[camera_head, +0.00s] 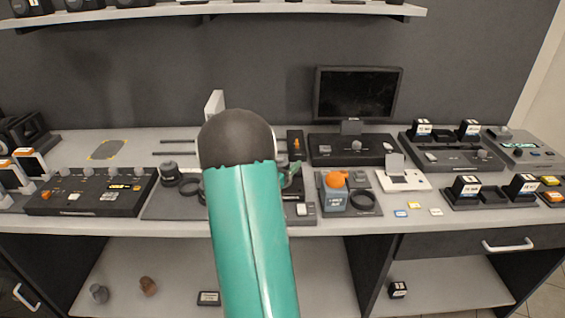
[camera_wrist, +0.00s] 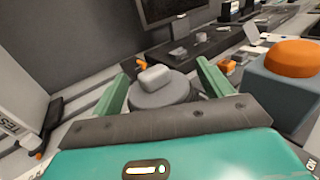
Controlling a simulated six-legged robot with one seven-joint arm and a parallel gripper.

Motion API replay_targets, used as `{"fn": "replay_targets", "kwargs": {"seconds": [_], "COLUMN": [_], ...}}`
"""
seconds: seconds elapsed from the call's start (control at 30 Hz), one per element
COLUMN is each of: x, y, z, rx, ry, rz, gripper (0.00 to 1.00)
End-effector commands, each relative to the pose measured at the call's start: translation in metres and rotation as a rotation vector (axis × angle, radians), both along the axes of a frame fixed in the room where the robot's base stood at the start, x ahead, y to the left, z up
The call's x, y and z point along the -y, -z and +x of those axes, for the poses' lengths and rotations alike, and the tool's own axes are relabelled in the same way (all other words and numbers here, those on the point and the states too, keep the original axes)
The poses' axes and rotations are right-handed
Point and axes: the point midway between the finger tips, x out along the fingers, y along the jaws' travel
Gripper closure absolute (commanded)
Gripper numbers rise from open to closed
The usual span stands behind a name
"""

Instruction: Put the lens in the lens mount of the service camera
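My gripper (camera_wrist: 161,73) shows in the wrist view with its two green fingers apart. Between and just beyond them is a round grey disc (camera_wrist: 150,97) with a pale rounded block (camera_wrist: 155,78) on top; I cannot tell whether the fingers touch it or whether it is the lens or part of the service camera. I cannot identify the lens mount.
A grey block with an orange top (camera_head: 336,179) stands right of my arm, close by in the wrist view (camera_wrist: 290,90). A pale upright panel (camera_head: 214,104) rises behind my arm. A monitor (camera_head: 355,93), control panels (camera_head: 90,192) and a black ring (camera_head: 364,200) crowd the bench.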

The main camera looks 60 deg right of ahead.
Motion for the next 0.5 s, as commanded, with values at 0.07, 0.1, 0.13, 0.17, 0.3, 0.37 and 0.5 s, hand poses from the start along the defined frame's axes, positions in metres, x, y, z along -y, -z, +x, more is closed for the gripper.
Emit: {"fn": "replay_targets", "kwargs": {"seconds": [0.07,0.1,0.13,0.17,0.3,0.37,0.5], "x": [0.000,0.000,0.000,0.000,-0.012,-0.022,-0.052], "y": [0.000,0.000,-0.001,-0.002,-0.003,-0.004,-0.004], "z": [0.000,0.000,0.000,0.000,0.002,0.003,0.007], "rx": [0.000,0.000,0.000,0.000,0.000,0.000,0.000], "ry": [0.000,0.000,0.000,0.000,-0.001,-0.002,-0.004], "rz": [0.000,0.000,0.000,0.000,0.001,0.001,0.000], "gripper": [0.21,0.21,0.21,0.21,0.21,0.21,0.21]}}
